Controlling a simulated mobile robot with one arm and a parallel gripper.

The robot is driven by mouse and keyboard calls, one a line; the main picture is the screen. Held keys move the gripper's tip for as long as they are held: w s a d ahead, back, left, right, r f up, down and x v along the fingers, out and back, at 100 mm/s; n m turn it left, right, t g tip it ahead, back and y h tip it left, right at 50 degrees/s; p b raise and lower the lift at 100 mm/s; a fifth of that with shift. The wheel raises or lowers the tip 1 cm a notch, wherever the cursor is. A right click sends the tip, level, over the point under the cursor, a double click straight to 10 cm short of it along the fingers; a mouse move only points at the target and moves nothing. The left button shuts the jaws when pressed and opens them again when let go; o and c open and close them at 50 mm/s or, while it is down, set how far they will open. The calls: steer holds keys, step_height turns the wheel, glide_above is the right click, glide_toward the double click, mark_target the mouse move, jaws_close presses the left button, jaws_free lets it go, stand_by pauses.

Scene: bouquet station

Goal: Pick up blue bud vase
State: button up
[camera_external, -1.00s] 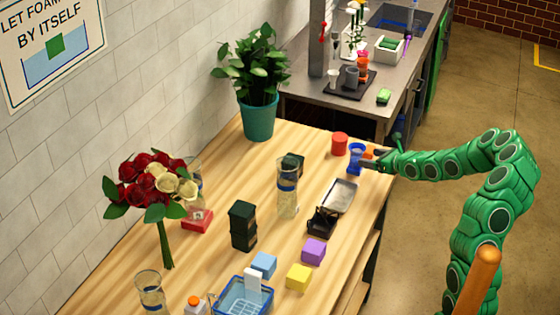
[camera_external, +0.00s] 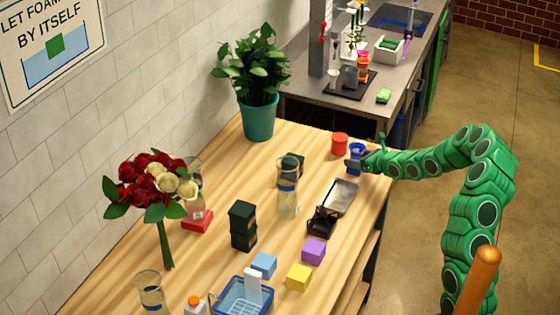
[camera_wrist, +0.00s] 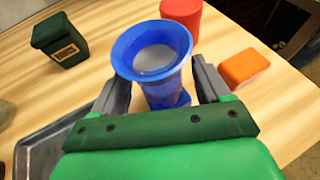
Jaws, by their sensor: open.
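The blue bud vase (camera_wrist: 158,92) stands upright on the wooden table, with a flared rim and a narrower body. In the wrist view it is between the two open fingers of my gripper (camera_wrist: 160,92), one finger on each side. The lower body is partly hidden by my gripper's palm. In the external view the vase (camera_external: 355,150) is at the far right of the table, and my gripper (camera_external: 361,163) reaches it from the right. I cannot tell whether either finger touches the vase.
A red cylinder (camera_wrist: 182,12) stands just behind the vase. An orange block (camera_wrist: 243,68) lies to its right, near the table edge. A dark green box (camera_wrist: 60,40) is at the left. A metal tray (camera_wrist: 36,150) lies at the lower left.

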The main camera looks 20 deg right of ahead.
steer(key=shift+w+a+f, duration=0.2)
steer(key=shift+w, duration=0.25)
steer(key=c, duration=1.3)
steer(key=shift+r, duration=0.1)
